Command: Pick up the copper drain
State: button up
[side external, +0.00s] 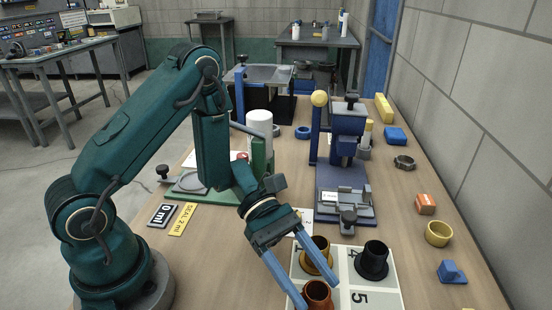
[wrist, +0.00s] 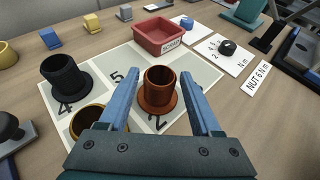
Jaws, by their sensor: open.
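The copper drain (wrist: 159,90) is a flanged, hollow, reddish-brown cup standing upright on a numbered white mat (wrist: 200,72). It also shows at the bottom edge of the side external view (side external: 318,296), partly cut off. My gripper (wrist: 157,94) is open, with its blue fingers to the left and right of the drain in the wrist view. A gap shows between each finger and the drain's wall. A black drain (wrist: 64,76) stands upright on square 4. A brass drain (wrist: 87,121) stands near it, partly hidden by my gripper.
A red bin (wrist: 160,38) stands beyond the mat in the wrist view. Square 5 of the mat is empty. In the side external view, a blue press-like fixture (side external: 345,160) stands behind the mat. A yellow ring (side external: 438,233) and a blue block (side external: 452,271) lie to the right.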

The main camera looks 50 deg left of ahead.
aim_at(324, 306)
jog(key=shift+f, duration=0.4)
jog(key=shift+d+f, duration=0.2)
jog(key=shift+d, duration=0.1)
jog(key=shift+x, duration=2.2)
grip_shut()
